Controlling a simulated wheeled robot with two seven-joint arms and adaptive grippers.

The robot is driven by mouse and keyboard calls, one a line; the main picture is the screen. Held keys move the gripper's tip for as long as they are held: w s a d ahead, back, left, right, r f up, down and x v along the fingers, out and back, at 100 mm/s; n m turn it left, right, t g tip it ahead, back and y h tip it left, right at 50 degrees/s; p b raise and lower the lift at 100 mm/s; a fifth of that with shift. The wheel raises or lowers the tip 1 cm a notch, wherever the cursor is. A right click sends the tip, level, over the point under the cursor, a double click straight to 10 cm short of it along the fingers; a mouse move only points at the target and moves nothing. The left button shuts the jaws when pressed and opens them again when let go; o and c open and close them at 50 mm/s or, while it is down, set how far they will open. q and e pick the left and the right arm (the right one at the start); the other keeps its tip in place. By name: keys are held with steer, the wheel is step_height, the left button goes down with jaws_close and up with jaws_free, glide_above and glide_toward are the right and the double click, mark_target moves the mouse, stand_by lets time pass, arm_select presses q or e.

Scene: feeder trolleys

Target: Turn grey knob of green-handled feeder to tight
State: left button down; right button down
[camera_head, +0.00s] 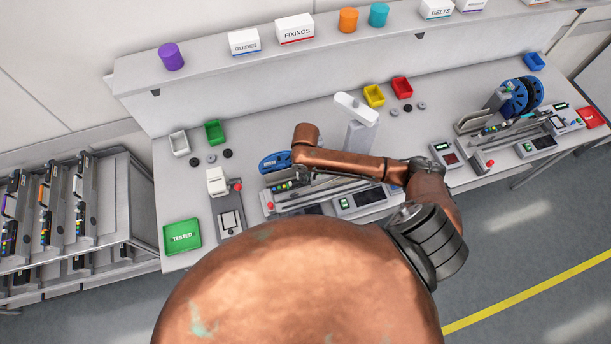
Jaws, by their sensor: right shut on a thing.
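A feeder (318,188) lies in the work stand at the middle of the bench, with a blue reel (272,162) at its left end and small coloured parts along it. My copper right arm (345,162) reaches across and over this feeder and covers part of it. My right gripper is at the feeder, mostly hidden behind the arm; it is shut on what I take to be the grey knob. The knob and the fingertips cannot be made out. I cannot see a green handle on this feeder. My left gripper is not in view.
A green TESTED tray (182,236) lies at the bench's left end. A second stand with blue reels (520,97) is at the right. A rack of feeders (45,210) stands at the left. Small yellow (374,95) and red (402,88) bins stand behind my arm.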

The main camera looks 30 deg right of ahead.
steer(key=m, duration=0.6)
stand_by(0.6)
steer(key=c, duration=1.9)
jaws_free()
steer(key=shift+r, duration=4)
